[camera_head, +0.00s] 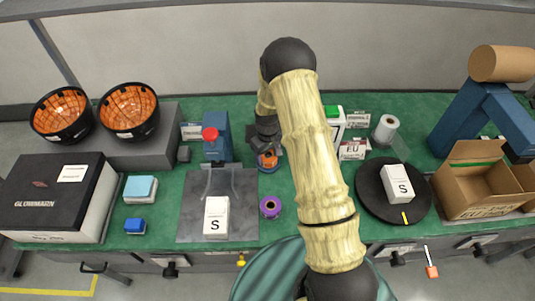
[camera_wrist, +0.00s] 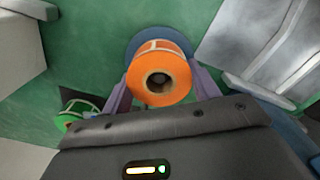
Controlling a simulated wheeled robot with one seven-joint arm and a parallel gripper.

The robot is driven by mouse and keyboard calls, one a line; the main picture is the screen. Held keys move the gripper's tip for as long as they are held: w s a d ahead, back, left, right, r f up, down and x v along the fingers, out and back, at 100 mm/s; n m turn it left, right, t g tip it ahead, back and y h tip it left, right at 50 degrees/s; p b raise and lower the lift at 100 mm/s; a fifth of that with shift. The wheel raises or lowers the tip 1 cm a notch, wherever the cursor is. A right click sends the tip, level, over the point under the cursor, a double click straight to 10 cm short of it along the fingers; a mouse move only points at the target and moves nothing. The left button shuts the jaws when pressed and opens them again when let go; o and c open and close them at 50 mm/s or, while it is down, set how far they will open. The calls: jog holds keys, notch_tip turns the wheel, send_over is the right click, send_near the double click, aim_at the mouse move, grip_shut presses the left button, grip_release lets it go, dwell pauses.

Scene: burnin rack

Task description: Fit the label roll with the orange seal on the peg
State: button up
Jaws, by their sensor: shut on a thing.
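The label roll with the orange seal (camera_wrist: 176,92) is between the two fingers of my gripper (camera_wrist: 160,88), which are shut on it. Its dark centre hole faces the wrist camera. A round blue thing (camera_wrist: 133,47) shows behind the roll; I cannot tell whether it is the peg's base or whether the roll touches it. In the head view the orange roll (camera_head: 268,160) is under my gripper (camera_head: 266,152), at the middle of the green bench. A purple-sealed roll (camera_head: 270,206) stands nearer the front. No peg can be made out.
A green-sealed roll (camera_wrist: 72,116) lies at the wrist view's left. A grey plate (camera_head: 190,215) with a white S box (camera_head: 215,220) and a blue device (camera_head: 222,148) are to the left. A black turntable (camera_head: 375,205) and cardboard box (camera_head: 478,190) are to the right.

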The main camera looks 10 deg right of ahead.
jog(key=shift+f, duration=0.1)
jog(key=o, duration=1.1)
notch_tip(320, 180, up, 17)
jog(key=b, duration=0.2)
jog(key=shift+r, duration=0.2)
dwell(0.5)
jog(key=s+r+m+t, duration=0.1)
jog(key=s+r+m, duration=0.1)
jog(key=s, duration=0.8)
jog(key=s+r+m+t, duration=0.1)
jog(key=s+r+m, duration=0.1)
jog(key=s, duration=0.9)
jog(key=shift+s+r+t, duration=0.15)
jog(key=shift+s+t, duration=0.15)
